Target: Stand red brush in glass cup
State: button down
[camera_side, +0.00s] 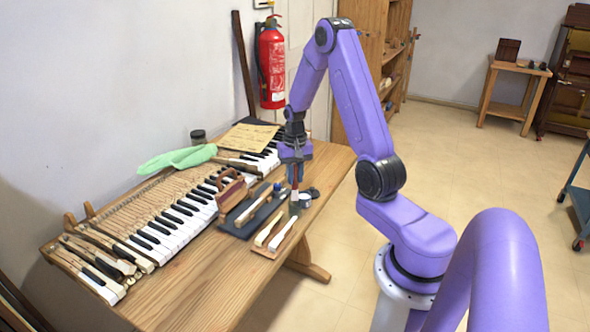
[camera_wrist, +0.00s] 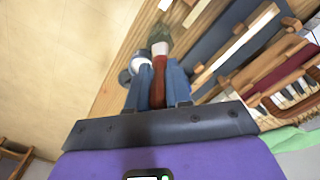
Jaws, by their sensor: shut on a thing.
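My gripper (camera_side: 294,174) is shut on the red brush (camera_side: 294,196) above the front part of the bench. In the wrist view the brush's red handle (camera_wrist: 158,88) lies between my two blue fingers, with a pale collar and dull greenish bristles beyond the fingertips. The brush hangs roughly upright, bristles down. I cannot tell whether the bristles touch anything. A small round, pale vessel (camera_side: 305,200), perhaps the glass cup, is right beside the brush near the bench's front edge. It shows partly behind a finger in the wrist view (camera_wrist: 138,64).
Piano keys (camera_side: 180,217) run along the wooden bench (camera_side: 215,285). A dark mat (camera_side: 243,226) with tools, a red-brown handled block (camera_side: 232,192) and a board with pale key strips (camera_side: 268,240) lie close by. A green cloth (camera_side: 178,159) lies behind. The bench's near left corner is bare.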

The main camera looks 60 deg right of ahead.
aim_at(295, 185)
jog(key=shift+f, duration=1.85)
jog(key=c, duration=1)
grip_release()
jog(key=shift+o, duration=0.2)
notch_tip(295, 185, up, 17)
jog(key=shift+r, duration=0.2)
jog(key=shift+a, duration=0.1)
